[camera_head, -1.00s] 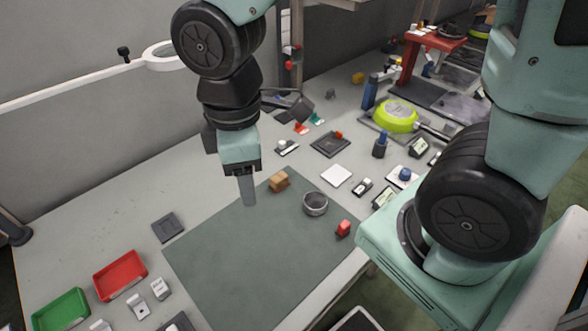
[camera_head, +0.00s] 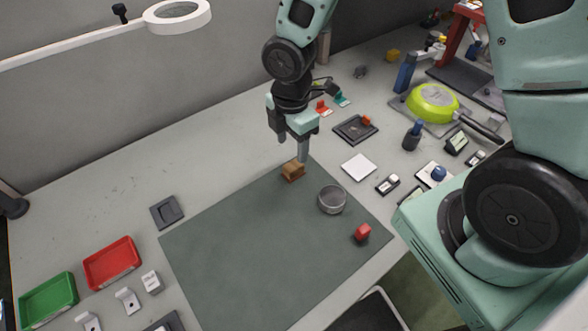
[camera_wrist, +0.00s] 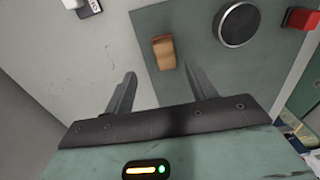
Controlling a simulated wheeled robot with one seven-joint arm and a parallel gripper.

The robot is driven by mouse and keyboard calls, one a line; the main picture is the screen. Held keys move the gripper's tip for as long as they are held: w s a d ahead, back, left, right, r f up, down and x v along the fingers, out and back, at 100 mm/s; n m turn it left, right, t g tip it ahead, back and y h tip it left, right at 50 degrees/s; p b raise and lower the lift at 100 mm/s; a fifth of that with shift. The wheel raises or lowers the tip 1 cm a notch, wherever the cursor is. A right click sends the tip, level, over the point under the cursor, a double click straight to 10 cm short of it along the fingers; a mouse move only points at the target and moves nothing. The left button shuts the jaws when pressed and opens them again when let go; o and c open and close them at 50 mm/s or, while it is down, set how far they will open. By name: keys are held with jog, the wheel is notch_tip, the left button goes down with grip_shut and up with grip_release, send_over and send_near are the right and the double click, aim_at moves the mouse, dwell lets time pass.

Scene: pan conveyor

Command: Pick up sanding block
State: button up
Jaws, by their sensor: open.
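The sanding block, a small brown wooden block (camera_head: 292,171), sits on the back edge of the grey-green mat (camera_head: 250,255). It also shows in the wrist view (camera_wrist: 164,52), beyond the fingertips and between their lines. My gripper (camera_head: 292,150) is open and empty, its fingers pointing down just above and behind the block. I see no contact with the block.
A white square (camera_head: 358,167) lies behind the bowl. Red (camera_head: 112,262) and green (camera_head: 47,298) trays are at left.

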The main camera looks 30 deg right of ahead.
aim_at(293, 165)
jog(key=shift+f, duration=0.9)
jog(key=shift+s+f, duration=0.2)
jog(key=shift+f, duration=1.15)
jog(key=shift+s+f, duration=0.2)
jog(key=shift+f, duration=1.15)
jog(key=c, duration=1.2)
notch_tip(293, 165, up, 10)
jog(key=shift+r+p, duration=0.1)
jog(key=shift+p, duration=0.35)
